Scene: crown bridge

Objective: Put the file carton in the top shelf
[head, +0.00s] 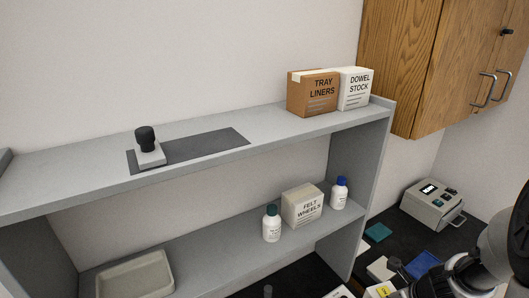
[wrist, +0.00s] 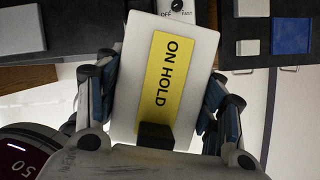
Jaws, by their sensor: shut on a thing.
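The file carton (wrist: 168,65) appears to be the white box with a yellow ON HOLD label, filling the middle of the wrist view. My gripper (wrist: 160,82) is shut on it, with a finger along each side. A black block covers the label's lower end. In the head view part of its yellow label (head: 381,291) shows at the bottom edge, and the rest is cut off. The top shelf (head: 75,177) is a grey board, well above and left of the carton.
On the top shelf, a black-knobbed stamp (head: 148,148) stands on a dark mat (head: 205,148); TRAY LINERS (head: 312,94) and DOWEL STOCK (head: 355,90) boxes stand at right. Between is bare board. Below are bottles, FELT WHEELS (head: 302,207) and a tray (head: 135,277). A wooden cabinet (head: 425,60) hangs right.

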